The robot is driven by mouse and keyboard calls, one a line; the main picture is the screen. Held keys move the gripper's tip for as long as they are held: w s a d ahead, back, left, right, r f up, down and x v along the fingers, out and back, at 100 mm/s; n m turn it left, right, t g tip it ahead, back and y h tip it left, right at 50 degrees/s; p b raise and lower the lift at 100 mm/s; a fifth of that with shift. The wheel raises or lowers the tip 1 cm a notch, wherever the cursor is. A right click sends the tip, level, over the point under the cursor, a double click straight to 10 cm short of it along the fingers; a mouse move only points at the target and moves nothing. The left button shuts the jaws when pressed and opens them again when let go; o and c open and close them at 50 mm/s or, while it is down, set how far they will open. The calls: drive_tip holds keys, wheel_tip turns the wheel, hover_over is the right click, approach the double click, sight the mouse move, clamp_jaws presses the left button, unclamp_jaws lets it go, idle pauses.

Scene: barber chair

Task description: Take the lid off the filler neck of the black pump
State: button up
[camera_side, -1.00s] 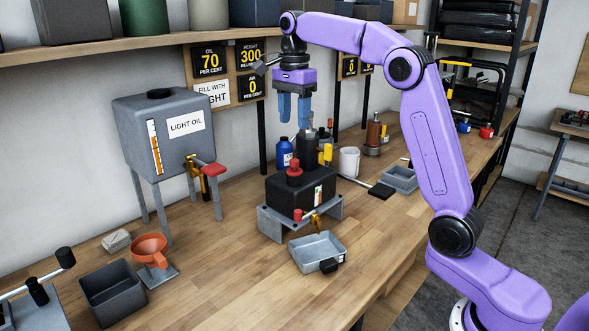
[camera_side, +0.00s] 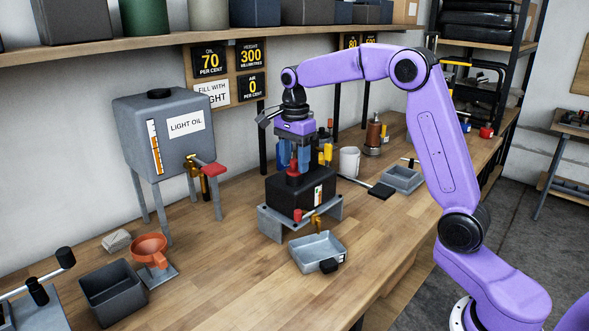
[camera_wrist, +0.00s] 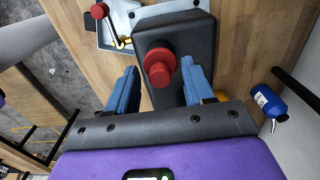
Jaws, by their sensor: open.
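The black pump (camera_side: 285,197) stands on a grey stand on the bench; its dark top also shows in the wrist view (camera_wrist: 190,35). A red lid (camera_side: 293,168) sits on its top; in the wrist view it shows as a red stepped knob (camera_wrist: 160,67). My gripper (camera_side: 295,166) points down over the pump, its two blue fingers apart. In the wrist view my gripper (camera_wrist: 159,66) has one finger on each side of the lid, with gaps visible. I cannot tell how far down the lid the fingertips reach.
A grey tray (camera_side: 308,245) lies in front of the pump, below a red-knobbed tap (camera_side: 297,215). The light oil tank (camera_side: 150,120) and orange funnel (camera_side: 149,247) are at left. Bench is clear between funnel and pump.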

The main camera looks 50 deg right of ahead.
drive_tip(key=shift+f, duration=0.2)
drive_tip(key=c, duration=0.7)
drive_tip(key=shift+r, duration=0.1)
